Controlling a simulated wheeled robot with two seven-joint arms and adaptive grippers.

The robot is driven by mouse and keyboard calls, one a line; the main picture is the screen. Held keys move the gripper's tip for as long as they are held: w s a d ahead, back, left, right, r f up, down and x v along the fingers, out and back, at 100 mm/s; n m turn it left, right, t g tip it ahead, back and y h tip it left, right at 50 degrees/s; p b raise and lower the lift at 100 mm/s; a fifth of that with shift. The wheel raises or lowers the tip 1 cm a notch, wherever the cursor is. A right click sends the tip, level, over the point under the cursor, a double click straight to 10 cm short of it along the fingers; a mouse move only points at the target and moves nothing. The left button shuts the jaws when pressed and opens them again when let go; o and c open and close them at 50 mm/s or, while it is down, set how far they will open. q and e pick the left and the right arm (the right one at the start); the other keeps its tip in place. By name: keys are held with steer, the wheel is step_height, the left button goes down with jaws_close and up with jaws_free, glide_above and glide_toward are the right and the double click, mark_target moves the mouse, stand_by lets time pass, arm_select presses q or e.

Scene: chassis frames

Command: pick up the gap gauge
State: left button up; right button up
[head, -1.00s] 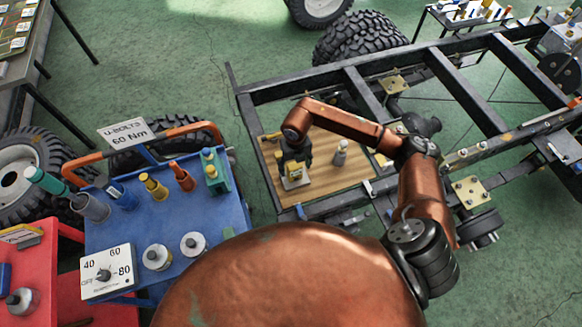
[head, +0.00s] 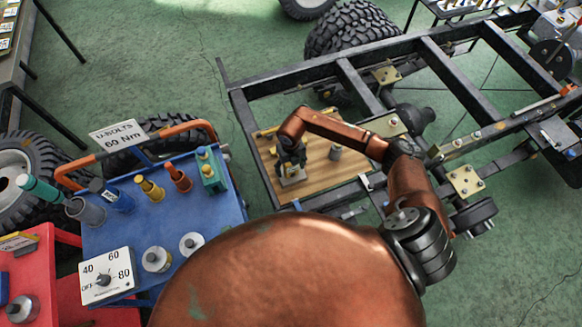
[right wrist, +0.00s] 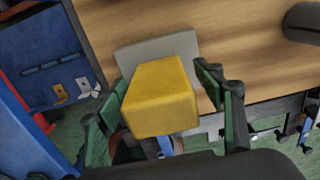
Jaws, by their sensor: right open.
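The gap gauge appears to be the yellow block (right wrist: 160,97) on a flat grey base (right wrist: 150,48), standing on the wooden board (right wrist: 250,60). In the right wrist view my right gripper (right wrist: 162,88) is open, with one green-padded finger on each side of the yellow block. Whether either finger touches it is unclear. My left gripper is not in view.
The black chassis frame (head: 350,80) surrounds the board. A blue cart (head: 215,215) with several sockets and tools stands at left.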

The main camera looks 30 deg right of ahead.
steer(key=shift+c, duration=0.5)
steer(key=c, duration=1.3)
steer(key=shift+o, duration=0.2)
steer(key=shift+r, duration=0.2)
